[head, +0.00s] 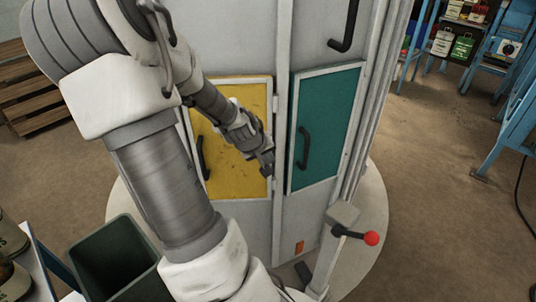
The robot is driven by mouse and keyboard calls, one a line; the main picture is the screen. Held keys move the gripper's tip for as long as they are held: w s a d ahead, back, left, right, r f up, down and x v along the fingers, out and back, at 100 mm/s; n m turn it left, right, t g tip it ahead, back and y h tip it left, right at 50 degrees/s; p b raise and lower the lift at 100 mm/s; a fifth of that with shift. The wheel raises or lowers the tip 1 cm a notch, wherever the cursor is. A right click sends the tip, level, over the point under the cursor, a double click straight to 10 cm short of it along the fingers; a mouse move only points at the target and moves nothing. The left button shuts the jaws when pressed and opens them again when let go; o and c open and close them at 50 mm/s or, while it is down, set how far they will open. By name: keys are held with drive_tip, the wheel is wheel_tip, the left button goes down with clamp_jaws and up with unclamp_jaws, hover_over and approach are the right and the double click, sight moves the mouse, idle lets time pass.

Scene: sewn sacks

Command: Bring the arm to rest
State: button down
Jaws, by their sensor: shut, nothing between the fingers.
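My gripper (267,168) is in the middle of the head view, at the end of my folded arm. It is shut with nothing held. It is in front of the right edge of a yellow door (236,140) on a grey cabinet. I cannot tell whether it touches the door. My arm hides the upper left part of that door and much of the cabinet's left side.
A teal door (325,128) with a black handle is right of my gripper. A lever with a red knob (371,238) sticks out low at right. A dark bin (116,256) stands at lower left. Wooden pallets (27,92) lie at left. Blue racks (515,70) stand at upper right, with open floor before them.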

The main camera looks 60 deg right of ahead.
drive_tip(key=shift+a+r, duration=0.3)
drive_tip(key=shift+r, duration=0.05)
drive_tip(key=w+a+r+n+t+y, duration=0.1)
drive_tip(key=w+a+r+y, duration=0.15)
drive_tip(key=a, duration=0.45)
drive_tip(key=w+a+r+n+t+y, duration=0.1)
drive_tip(key=w+a+r+t, duration=0.2)
drive_tip(key=a, duration=0.4)
drive_tip(key=w+a+r+n+y, duration=0.1)
drive_tip(key=w+a+r+y, duration=0.2)
drive_tip(key=a, duration=0.4)
drive_tip(key=s+a+r+n+t, duration=0.1)
drive_tip(key=s+a+r+n, duration=0.2)
drive_tip(key=a, duration=0.6)
drive_tip(key=s+a+r+n+p, duration=0.1)
drive_tip(key=s+a+r+n, duration=0.2)
drive_tip(key=a+r, duration=0.5)
drive_tip(key=shift+s+a+t, duration=0.4)
drive_tip(key=shift+s+a, duration=0.2)
drive_tip(key=shift+a, duration=0.45)
drive_tip(key=shift+d, duration=0.25)
